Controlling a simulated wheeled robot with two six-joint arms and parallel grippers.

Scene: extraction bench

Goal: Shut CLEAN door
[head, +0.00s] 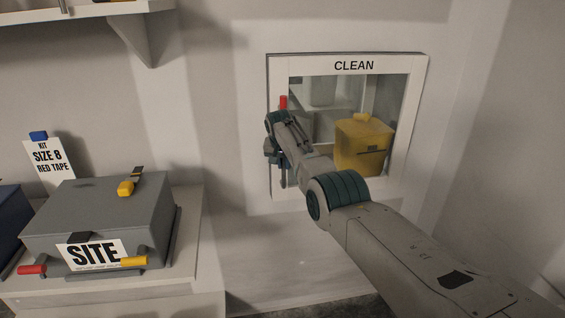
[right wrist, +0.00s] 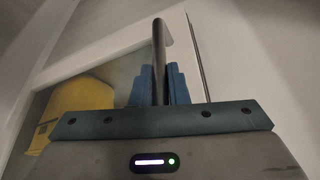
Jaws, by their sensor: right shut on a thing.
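The CLEAN door (head: 349,65) is a white-framed glass panel in the wall, lying nearly flush with its surround. A thin dark line shows along its left edge, and I cannot tell whether it is fully shut. My right gripper (head: 274,146) is at the handle. In the right wrist view its blue fingers (right wrist: 158,85) are shut on the dark handle bar (right wrist: 159,45), one on each side. The gripper hides the middle of the handle. My left gripper is not in view.
A yellow box (head: 362,148) stands behind the glass. A shelf (head: 75,14) overhangs the upper left.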

